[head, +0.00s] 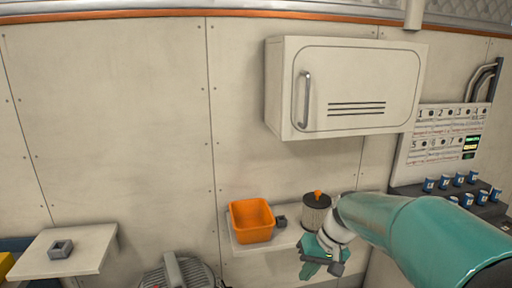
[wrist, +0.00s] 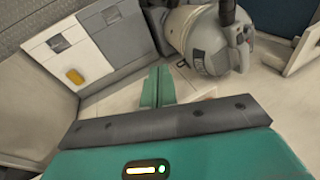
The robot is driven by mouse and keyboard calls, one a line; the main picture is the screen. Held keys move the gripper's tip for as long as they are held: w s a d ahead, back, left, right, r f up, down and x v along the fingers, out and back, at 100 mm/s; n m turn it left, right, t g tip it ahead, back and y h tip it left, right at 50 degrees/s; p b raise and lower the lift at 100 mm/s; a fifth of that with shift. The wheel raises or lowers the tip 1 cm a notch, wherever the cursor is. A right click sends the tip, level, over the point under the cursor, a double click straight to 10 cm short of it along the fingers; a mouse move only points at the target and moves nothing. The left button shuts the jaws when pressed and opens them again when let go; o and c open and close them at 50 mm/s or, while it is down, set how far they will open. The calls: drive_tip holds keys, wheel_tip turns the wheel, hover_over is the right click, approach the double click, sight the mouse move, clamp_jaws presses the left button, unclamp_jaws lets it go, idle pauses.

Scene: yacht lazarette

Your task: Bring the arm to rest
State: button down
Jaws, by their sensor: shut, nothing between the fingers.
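My arm reaches in from the right of the head view, teal and white. My gripper (head: 310,268) hangs low in front of the small wall shelf, below a grey ribbed canister. In the wrist view my gripper (wrist: 158,84) shows its two teal fingers side by side, closed together with nothing between them. The fingers appear apart from the things around them.
The shelf (head: 243,247) bears an orange bin (head: 252,222) and the canister (head: 316,212) with an orange knob. A wall cabinet (head: 343,88) hangs above. A left shelf (head: 85,240) holds a grey square piece (head: 61,249). A grey machine (wrist: 205,40) stands near the fingers.

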drive_tip(key=s+d+r+t+h, duration=0.1)
drive_tip(key=s+r+t+h, duration=0.1)
drive_tip(key=s, duration=0.7)
drive_tip(key=s+d+r+m+t+h, duration=0.1)
drive_tip(key=s+r, duration=0.3)
drive_tip(key=s, duration=0.6)
drive_tip(key=shift+s+d+r+t+h, duration=0.25)
drive_tip(key=shift+d+t+h, duration=0.3)
drive_tip(key=shift+t, duration=0.35)
